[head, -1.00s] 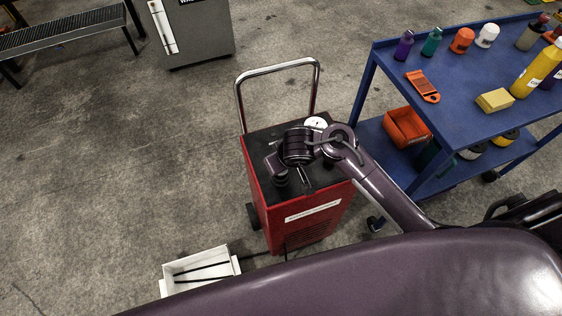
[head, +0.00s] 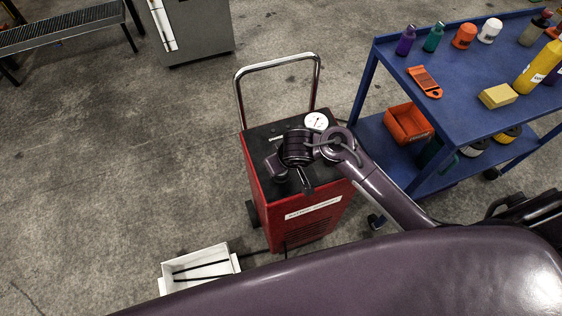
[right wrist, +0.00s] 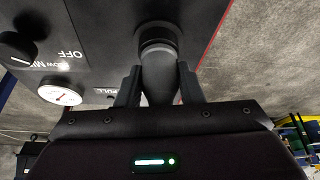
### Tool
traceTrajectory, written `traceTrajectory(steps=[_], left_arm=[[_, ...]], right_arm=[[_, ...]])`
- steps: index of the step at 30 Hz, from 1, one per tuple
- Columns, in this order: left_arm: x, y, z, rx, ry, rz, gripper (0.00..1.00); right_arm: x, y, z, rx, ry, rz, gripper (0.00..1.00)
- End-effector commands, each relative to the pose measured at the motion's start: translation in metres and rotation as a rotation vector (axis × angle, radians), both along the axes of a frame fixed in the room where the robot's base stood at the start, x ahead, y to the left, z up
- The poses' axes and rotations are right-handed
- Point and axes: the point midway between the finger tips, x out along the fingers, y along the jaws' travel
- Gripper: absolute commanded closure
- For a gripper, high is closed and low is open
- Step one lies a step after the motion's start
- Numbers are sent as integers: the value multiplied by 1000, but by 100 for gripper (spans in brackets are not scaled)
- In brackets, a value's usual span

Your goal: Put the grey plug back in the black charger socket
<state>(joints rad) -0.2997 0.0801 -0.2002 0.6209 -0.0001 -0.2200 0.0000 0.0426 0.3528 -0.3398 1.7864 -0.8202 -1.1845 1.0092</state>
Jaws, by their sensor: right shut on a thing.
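The grey plug (right wrist: 158,78) is a dark, rounded body between the fingers of my right gripper (right wrist: 157,88) in the right wrist view. The gripper is shut on it. The plug's far end meets the round black socket (right wrist: 157,32) on the charger's black panel; I cannot tell how deep it sits. In the head view my right arm reaches in from the right over the red charger (head: 300,225), and the wrist hides the plug and socket. My left gripper is not in view.
The panel carries a white gauge (right wrist: 60,95) and a black knob (right wrist: 18,48). The charger has a chrome handle (head: 277,65). A blue cart (head: 460,75) with bottles stands to the right. A white bin (head: 200,268) lies at lower left.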

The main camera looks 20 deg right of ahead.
Motion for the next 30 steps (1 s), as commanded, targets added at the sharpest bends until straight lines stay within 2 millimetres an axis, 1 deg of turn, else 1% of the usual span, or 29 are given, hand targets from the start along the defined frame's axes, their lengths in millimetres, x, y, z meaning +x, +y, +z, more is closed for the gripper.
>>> traceTrajectory(steps=[3,9,10,15,24,26,30], left_arm=[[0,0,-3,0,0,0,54],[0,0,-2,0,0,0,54],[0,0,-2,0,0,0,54],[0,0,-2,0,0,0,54],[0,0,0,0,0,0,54],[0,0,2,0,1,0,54],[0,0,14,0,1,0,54]], right_arm=[[0,0,-4,0,0,0,98],[0,0,-3,0,0,0,98],[0,0,-3,0,0,0,64],[0,0,-3,0,1,0,41],[-1,0,-1,0,1,0,41],[-2,0,4,1,1,-1,41],[-10,-2,26,4,0,-3,41]])
